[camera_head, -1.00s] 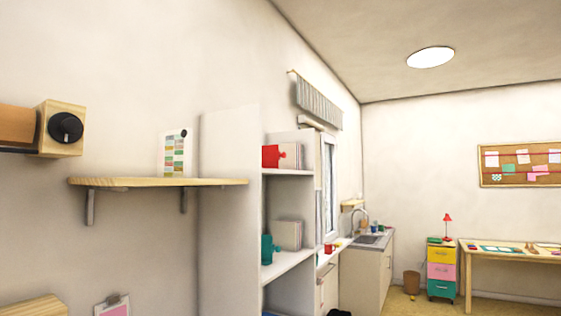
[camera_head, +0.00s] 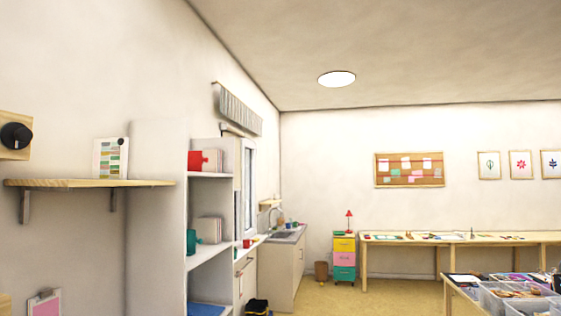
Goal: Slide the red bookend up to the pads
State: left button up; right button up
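A red bookend (camera_head: 195,161) stands on the upper shelf of a white shelf unit (camera_head: 157,220) left of the window. Pale upright pads (camera_head: 214,159) stand just to its right on the same shelf. At this distance I cannot tell whether the bookend touches them. On the shelf below, a teal bookend (camera_head: 191,242) stands beside more pale upright pads (camera_head: 210,230). Neither of my grippers is in view.
A wooden wall shelf (camera_head: 90,183) with a colour chart juts out at left. A table with clear bins (camera_head: 505,300) stands at lower right. A dark bag (camera_head: 257,306) lies by the cabinets. Open floor (camera_head: 390,291) lies between.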

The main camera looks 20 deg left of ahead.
aim_at(195, 159)
jog(key=z, duration=0.4)
jog(key=k, duration=0.55)
jog(key=z, duration=0.15)
jog(key=i, duration=1.75)
jog(key=u, duration=1.4)
jog(key=i, duration=1.1)
jog(key=u, duration=1.5)
jog(key=i, duration=0.25)
jog(key=u, duration=0.15)
